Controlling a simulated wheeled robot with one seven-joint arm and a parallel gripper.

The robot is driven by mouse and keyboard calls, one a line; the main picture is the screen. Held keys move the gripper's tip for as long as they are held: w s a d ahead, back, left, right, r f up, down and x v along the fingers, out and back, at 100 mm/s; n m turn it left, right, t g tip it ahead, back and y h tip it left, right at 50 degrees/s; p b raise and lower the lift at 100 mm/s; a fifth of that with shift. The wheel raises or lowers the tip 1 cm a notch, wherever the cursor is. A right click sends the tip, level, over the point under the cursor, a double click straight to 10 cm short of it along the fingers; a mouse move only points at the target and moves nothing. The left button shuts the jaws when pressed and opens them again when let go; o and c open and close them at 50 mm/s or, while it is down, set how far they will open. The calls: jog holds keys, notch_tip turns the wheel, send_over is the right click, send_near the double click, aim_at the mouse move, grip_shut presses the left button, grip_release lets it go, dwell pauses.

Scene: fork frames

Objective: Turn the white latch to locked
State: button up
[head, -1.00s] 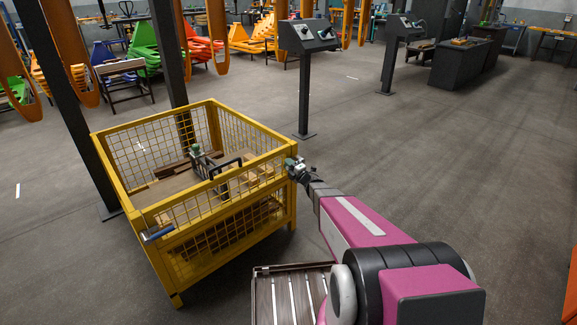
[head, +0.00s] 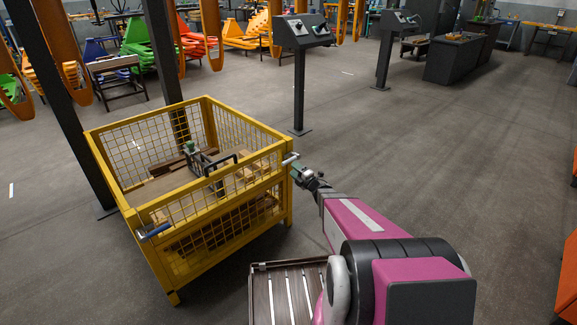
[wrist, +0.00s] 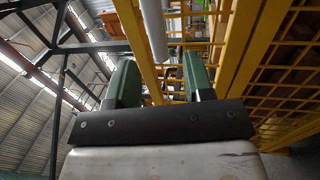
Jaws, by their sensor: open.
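The white latch (head: 291,158) is a short white bar at the top right front corner of the yellow mesh crate (head: 205,198). In the wrist view the white latch (wrist: 154,30) comes down from the top edge, and its lower end shows between the two green fingers. My gripper (head: 297,172) is just below and right of the latch in the head view. In the wrist view my gripper (wrist: 158,75) has its fingers spread with nothing clamped. I cannot tell whether a finger touches the latch.
A blue-handled latch (head: 153,231) is on the crate's front left corner. A black handle (head: 221,167) and wooden pieces lie inside the crate. A grey control stand (head: 299,85) is behind it.

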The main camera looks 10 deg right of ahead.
jog(key=shift+v, duration=1.5)
jog(key=s+d+r+m+g+h, duration=0.1)
jog(key=s+d+m+g+h, duration=0.15)
jog(key=m+h, duration=0.55)
jog(key=s+d+r+m+g+h, duration=0.1)
jog(key=s+d+m+g+h, duration=0.2)
jog(key=m+h, duration=0.45)
jog(key=s+a+r+m+g+y, duration=0.1)
jog(key=s+a+m+g+y, duration=0.1)
jog(key=s+m+g, duration=0.3)
jog(key=s+a+r+m+g+y, duration=0.1)
jog(key=s+m+g, duration=0.4)
jog(key=s, duration=0.9)
jog(key=shift+s+a+r+g+y, duration=0.25)
jog(key=shift+a+r+g+y, duration=0.15)
jog(key=shift+a, duration=0.7)
